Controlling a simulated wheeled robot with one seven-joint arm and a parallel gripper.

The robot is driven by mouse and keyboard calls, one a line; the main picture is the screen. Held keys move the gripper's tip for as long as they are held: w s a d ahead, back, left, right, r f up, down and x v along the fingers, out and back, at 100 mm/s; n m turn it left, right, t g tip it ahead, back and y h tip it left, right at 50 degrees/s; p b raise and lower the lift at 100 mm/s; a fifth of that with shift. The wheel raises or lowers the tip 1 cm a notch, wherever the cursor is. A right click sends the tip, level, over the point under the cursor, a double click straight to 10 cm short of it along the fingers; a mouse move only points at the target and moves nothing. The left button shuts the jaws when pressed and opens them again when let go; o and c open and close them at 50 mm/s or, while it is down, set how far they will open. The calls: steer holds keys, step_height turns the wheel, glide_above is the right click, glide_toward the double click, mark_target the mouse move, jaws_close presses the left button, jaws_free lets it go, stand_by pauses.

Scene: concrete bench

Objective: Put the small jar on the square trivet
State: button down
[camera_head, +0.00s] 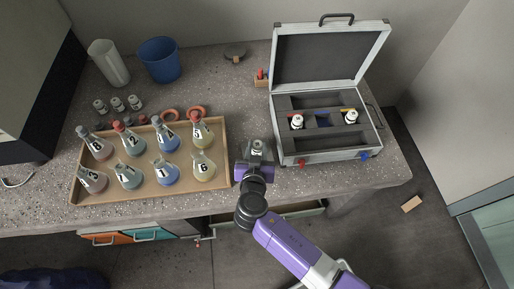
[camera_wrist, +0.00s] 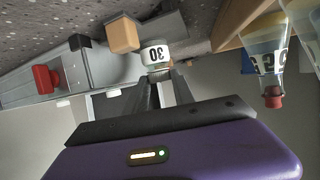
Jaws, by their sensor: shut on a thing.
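The small jar (camera_wrist: 155,56) is pale with the label "30", which appears upside down in the wrist view. My gripper (camera_wrist: 163,80) is shut on it, with a finger on either side. In the head view the jar (camera_head: 257,145) shows at the end of my gripper (camera_head: 256,158), over the bench strip between the wooden tray and the open case. A flat grey slab (camera_wrist: 168,30) lies just past the jar in the wrist view. It may be the square trivet, but it is partly hidden. Whether the jar touches it I cannot tell.
The wooden tray (camera_head: 222,124) with several numbered flasks is left of my gripper. The open case (camera_head: 310,157), with bottles inside, is close on the right. A wooden block (camera_wrist: 123,34) is next to the jar. A dark disc (camera_head: 235,50) lies at the back; bare bench is in front of it.

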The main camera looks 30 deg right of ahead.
steer(key=shift+f, duration=0.2)
steer(key=c, duration=1.1)
jaws_free()
steer(key=shift+r, duration=0.1)
steer(key=shift+o, duration=0.2)
steer(key=shift+r, duration=0.1)
steer(key=shift+r, duration=0.15)
steer(key=b+v, duration=0.1)
steer(key=v, duration=1.1)
